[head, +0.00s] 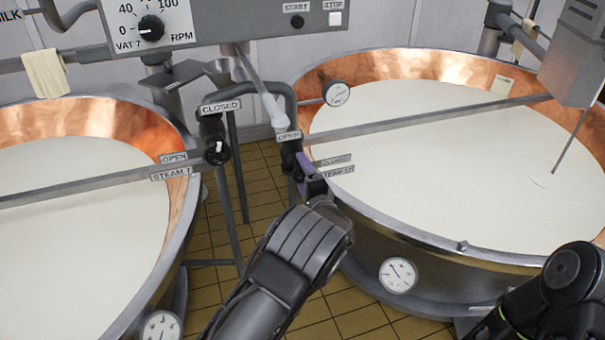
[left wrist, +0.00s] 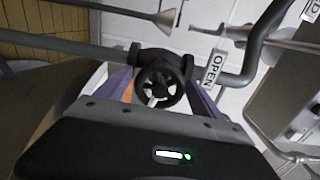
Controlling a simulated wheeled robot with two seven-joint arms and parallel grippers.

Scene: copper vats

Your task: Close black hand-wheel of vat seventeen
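The black hand-wheel (left wrist: 158,83) on the pipe valve shows in the left wrist view, with a pale mark at its lower edge. The OPEN tag (left wrist: 214,70) is beside it. In the head view its valve body (head: 290,150) stands by the right vat, near the STEAM 17 label (head: 337,172); my gripper hides most of the wheel. My left gripper (head: 306,168) is at the valve. In the wrist view its two purple fingers (left wrist: 160,90) stand apart, one on each side of the wheel; I cannot tell whether they touch it. My right gripper is out of view.
The right vat (head: 440,245) is full of white liquid, with a gauge on its side. Left of it, a similar valve with a black wheel (head: 216,151) serves the STEAM 7 vat (head: 178,230). A control box (head: 165,22) hangs above. Tiled floor lies between the vats.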

